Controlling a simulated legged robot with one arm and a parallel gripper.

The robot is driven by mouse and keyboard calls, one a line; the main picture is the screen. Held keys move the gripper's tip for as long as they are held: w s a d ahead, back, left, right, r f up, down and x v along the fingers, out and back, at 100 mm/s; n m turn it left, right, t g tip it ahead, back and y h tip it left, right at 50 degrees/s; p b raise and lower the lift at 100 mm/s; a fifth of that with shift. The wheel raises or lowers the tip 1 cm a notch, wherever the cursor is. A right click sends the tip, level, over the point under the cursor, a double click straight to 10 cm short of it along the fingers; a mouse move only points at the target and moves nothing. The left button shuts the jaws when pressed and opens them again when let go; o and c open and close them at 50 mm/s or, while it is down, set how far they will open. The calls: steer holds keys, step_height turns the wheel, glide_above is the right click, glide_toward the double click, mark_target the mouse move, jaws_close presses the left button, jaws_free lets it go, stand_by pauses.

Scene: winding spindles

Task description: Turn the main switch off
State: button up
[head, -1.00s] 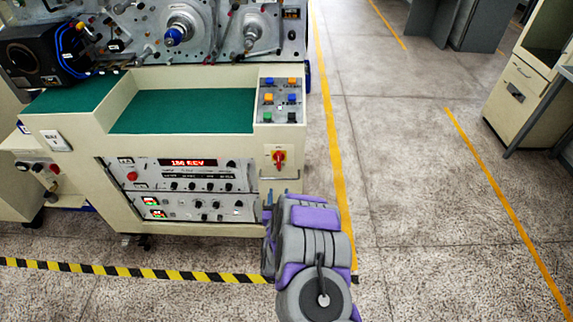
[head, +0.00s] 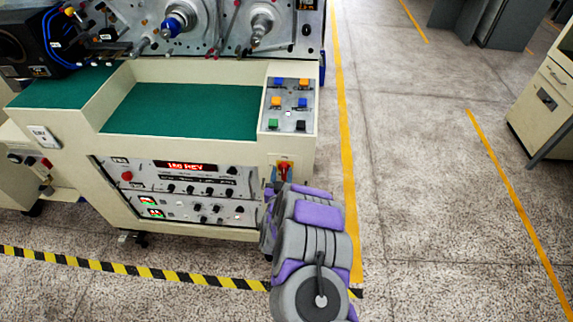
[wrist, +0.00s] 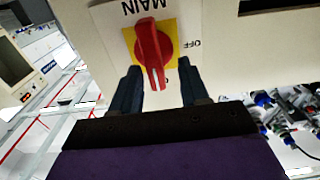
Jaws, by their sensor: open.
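The main switch is a red rotary knob (wrist: 152,52) on a yellow plate (wrist: 172,32), with the words MAIN and OFF upside down in the wrist view. The knob's handle points down the picture, toward my gripper, and OFF lies to its right. In the head view the red knob (head: 284,168) is on the cream machine front, partly hidden by my arm. My gripper (wrist: 160,65) is open, one dark finger on each side of the handle. I see gaps on both sides; whether either finger touches it, I cannot tell.
A panel of coloured buttons (head: 289,103) sits above the switch, and a rack of meters and knobs (head: 180,190) to its left. A yellow floor line (head: 347,150) runs beside the machine. The floor to the right is open up to a cream cabinet (head: 545,95).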

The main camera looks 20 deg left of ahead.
steer(key=shift+w+a, duration=0.3)
steer(key=shift+w+d+r, duration=0.25)
steer(key=shift+d, duration=0.4)
steer(key=shift+a+f, duration=0.1)
steer(key=shift+a, duration=0.3)
steer(key=c, duration=0.5)
steer(key=shift+c, duration=0.9)
steer(key=shift+d, duration=0.15)
jaws_close()
